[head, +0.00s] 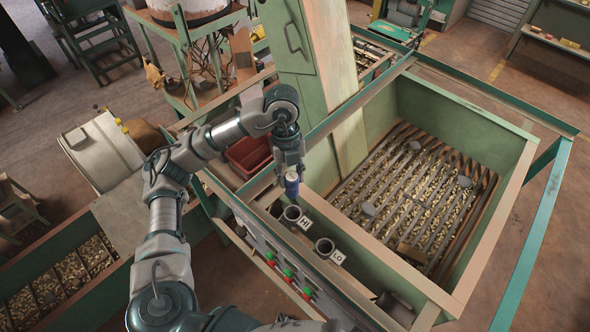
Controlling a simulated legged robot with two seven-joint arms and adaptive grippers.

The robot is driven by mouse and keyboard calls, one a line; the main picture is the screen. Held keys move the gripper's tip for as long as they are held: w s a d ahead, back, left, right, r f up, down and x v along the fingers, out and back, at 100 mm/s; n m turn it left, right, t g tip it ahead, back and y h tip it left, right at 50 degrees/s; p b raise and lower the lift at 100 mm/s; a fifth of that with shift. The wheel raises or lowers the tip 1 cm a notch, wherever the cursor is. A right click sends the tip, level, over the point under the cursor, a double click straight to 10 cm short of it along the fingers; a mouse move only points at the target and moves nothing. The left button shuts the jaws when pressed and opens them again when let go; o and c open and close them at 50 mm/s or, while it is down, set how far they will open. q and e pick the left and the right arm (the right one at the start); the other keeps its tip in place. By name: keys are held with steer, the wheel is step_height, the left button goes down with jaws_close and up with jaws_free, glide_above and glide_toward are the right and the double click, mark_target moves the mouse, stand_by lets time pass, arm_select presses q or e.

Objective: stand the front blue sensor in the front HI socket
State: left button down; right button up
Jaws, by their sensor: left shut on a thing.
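My left gripper (291,168) points down over the hopper's near left edge and is shut on the blue sensor (292,186). The sensor hangs roughly upright below the fingers, its upper part hidden by them. Its lower end shows just above the HI socket (291,213), a dark round cup beside a white HI label (305,223). Whether the sensor's end touches the socket rim, I cannot tell. The LO socket (325,246), with its LO label (338,257), is nearer and looks empty. My right gripper is not in view.
The green hopper (525,170) holds nuts under a slatted grate (420,190). A panel with red and green buttons (289,271) runs along its left side. A green column (305,60) rises behind my gripper. A red bin (249,155) lies left of it.

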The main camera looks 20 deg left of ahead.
mark_target(291, 191)
arm_select(q)
steer(key=shift+s+f+n, duration=0.1)
steer(key=shift+s+n, duration=0.05)
steer(key=shift+n, duration=0.45)
step_height(291, 191, down, 7)
steer(key=b, duration=0.2)
steer(key=shift+d+b, duration=0.1)
steer(key=shift+b, duration=0.3)
step_height(291, 191, down, 5)
steer(key=b, duration=0.3)
steer(key=shift+b, duration=0.4)
steer(key=shift+f, duration=0.25)
steer(key=shift+s, duration=0.1)
steer(key=shift+f+b, duration=0.45)
steer(key=c, duration=1)
jaws_free()
